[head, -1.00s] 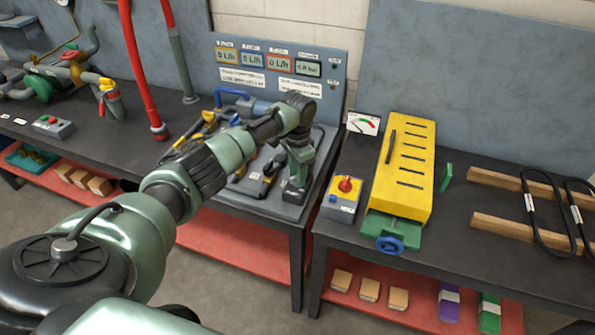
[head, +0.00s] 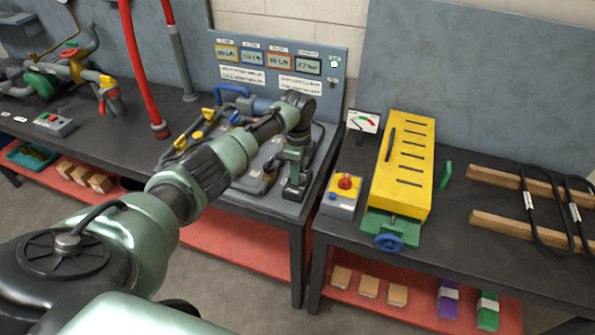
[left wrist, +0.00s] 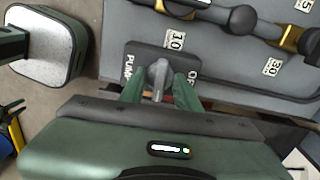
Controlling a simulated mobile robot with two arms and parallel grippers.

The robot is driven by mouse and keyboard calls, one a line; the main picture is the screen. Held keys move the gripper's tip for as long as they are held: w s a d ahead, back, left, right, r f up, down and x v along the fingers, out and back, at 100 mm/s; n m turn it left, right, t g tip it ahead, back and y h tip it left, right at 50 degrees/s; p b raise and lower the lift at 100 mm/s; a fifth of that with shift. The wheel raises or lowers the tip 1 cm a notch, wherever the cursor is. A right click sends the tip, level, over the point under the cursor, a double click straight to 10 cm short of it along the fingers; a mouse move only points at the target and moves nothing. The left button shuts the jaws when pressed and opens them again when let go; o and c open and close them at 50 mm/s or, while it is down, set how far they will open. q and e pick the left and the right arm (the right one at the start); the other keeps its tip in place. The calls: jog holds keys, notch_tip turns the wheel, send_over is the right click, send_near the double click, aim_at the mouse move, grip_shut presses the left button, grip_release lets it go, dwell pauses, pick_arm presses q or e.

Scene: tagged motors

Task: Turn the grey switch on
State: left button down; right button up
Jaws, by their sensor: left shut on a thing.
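The grey switch (left wrist: 158,72) is a small lever on a dark plate (left wrist: 137,55) lettered "PUMP", seen in the left wrist view. My left gripper (left wrist: 160,88) has its green fingers on both sides of the lever and is shut on it. In the head view my left gripper (head: 295,186) reaches down to the front right corner of the grey pipe board, where it hides the lever. On the upright panel (head: 265,97) the displays (head: 228,54) show non-zero readings, and a small lamp (head: 334,63) is lit. My right gripper is not in view.
Pipes with yellow-handled valves (head: 208,114) stand left of my gripper. On the right bench are a box with a red knob (head: 344,183), a yellow slotted case (head: 404,160) and a gauge (head: 363,121). A gap separates the two benches.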

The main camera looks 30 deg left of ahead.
pick_arm(q)
jog(key=shift+m, duration=0.5)
jog(key=c, duration=1)
grip_release()
jog(key=shift+d, duration=0.1)
notch_tip(320, 180, up, 8)
jog(key=shift+f+b, duration=0.1)
jog(key=shift+b, duration=0.65)
